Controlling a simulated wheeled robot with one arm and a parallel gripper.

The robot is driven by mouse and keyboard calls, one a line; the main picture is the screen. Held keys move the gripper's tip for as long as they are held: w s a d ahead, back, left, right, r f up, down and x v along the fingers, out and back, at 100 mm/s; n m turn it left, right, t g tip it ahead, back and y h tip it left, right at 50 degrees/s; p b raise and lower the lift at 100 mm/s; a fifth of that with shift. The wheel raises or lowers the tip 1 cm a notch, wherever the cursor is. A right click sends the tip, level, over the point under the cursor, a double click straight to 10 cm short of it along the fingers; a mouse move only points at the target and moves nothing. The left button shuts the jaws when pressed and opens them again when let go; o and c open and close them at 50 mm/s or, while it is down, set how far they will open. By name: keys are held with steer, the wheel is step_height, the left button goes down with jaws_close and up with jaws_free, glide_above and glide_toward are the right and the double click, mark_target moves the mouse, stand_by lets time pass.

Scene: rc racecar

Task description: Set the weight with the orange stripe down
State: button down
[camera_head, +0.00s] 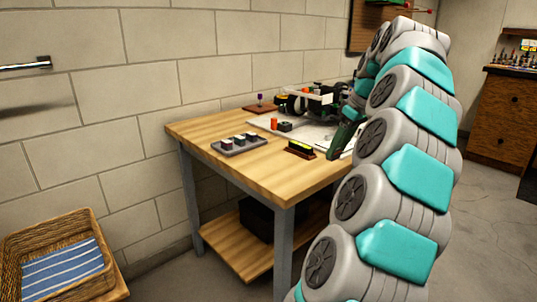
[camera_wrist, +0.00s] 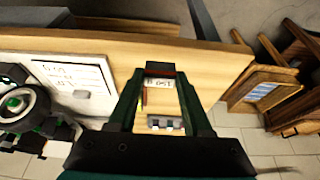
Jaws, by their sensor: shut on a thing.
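My gripper (camera_head: 336,151) is over the right part of the workbench in the head view. In the wrist view my gripper (camera_wrist: 160,72) has its dark fingers closing toward each other on a small block, which I take as the weight (camera_wrist: 160,67). Its orange stripe cannot be made out, and the head view hides it behind the fingers. A grey tray (camera_head: 232,153) with several small dark and pale blocks lies on the bench, left of my gripper. I cannot tell whether the held weight touches the bench.
The wooden workbench (camera_head: 205,128) carries a racecar (camera_head: 312,101) at the back, on a white sheet. An orange cylinder (camera_head: 274,123) and a small bar with a yellow-green face (camera_head: 300,147) stand nearby. A wicker basket (camera_head: 60,235) is at lower left. Bare wood shows near the front edge.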

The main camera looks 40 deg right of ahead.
steer(key=w+a, duration=0.3)
steer(key=w, duration=0.1)
steer(key=w+a+f+p, duration=0.1)
steer(key=w+a, duration=0.2)
steer(key=w, duration=0.1)
steer(key=w+a, duration=0.3)
steer(key=w, duration=0.1)
steer(key=shift+w+a+f, duration=0.15)
steer(key=shift+w+f, duration=0.05)
steer(key=shift+w, duration=0.1)
steer(key=shift+f+p, duration=0.4)
steer(key=shift+f, duration=1.35)
steer(key=shift+f, duration=0.1)
steer(key=shift+f, duration=0.1)
steer(key=shift+c, duration=1.7)
jaws_free()
steer(key=v, duration=1.2)
steer(key=shift+b, duration=0.35)
